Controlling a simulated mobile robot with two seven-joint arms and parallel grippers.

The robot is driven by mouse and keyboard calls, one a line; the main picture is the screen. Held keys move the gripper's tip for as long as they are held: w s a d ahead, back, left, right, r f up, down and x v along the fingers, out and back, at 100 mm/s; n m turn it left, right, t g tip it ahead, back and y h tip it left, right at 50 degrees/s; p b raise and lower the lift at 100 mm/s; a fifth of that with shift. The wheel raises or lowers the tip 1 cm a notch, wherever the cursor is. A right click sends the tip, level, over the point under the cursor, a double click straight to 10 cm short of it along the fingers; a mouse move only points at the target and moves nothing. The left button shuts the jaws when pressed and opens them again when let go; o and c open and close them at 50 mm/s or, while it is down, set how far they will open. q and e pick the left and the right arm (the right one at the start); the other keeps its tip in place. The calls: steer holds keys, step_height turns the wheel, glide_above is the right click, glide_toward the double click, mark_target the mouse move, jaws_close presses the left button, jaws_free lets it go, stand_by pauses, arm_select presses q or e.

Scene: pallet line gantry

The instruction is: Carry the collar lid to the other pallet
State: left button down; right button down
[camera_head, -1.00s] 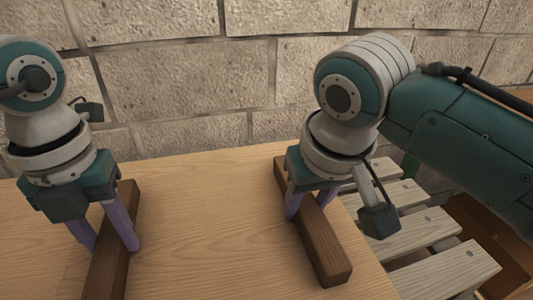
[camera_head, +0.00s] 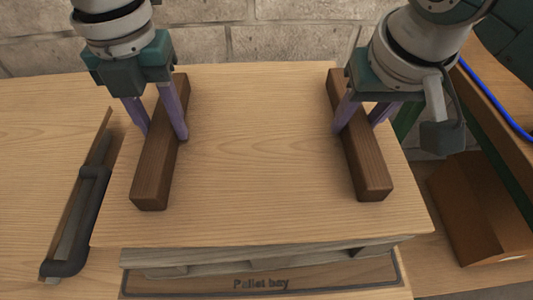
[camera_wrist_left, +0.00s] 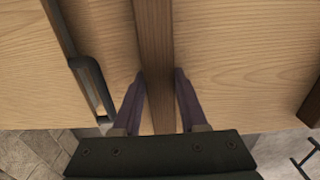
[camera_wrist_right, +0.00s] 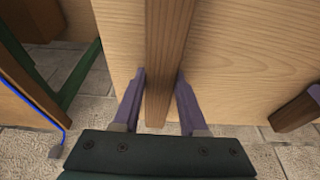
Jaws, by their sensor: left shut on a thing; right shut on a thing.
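The collar lid (camera_head: 262,150) is a flat pale wooden board with two dark brown handle bars. My left gripper (camera_head: 163,134) is shut on the left bar (camera_head: 152,175), and its fingers straddle that bar (camera_wrist_left: 154,50) in the left wrist view. My right gripper (camera_head: 354,127) is shut on the right bar (camera_head: 364,170), straddling it (camera_wrist_right: 166,50) in the right wrist view. The lid looks about level. Below its front edge a grey slatted pallet (camera_head: 250,258) shows; the lid hides most of it. I cannot tell whether they touch.
A "Pallet bay" label (camera_head: 262,284) lies in front of the pallet on a dark-edged panel. A black rail (camera_head: 80,215) stands at the left on a wooden surface (camera_head: 35,160). At the right are a brown box (camera_head: 475,205) and a blue cable (camera_head: 500,108). A stone wall (camera_head: 270,40) is behind.

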arm_select(q)
steer(key=shift+f, duration=0.1)
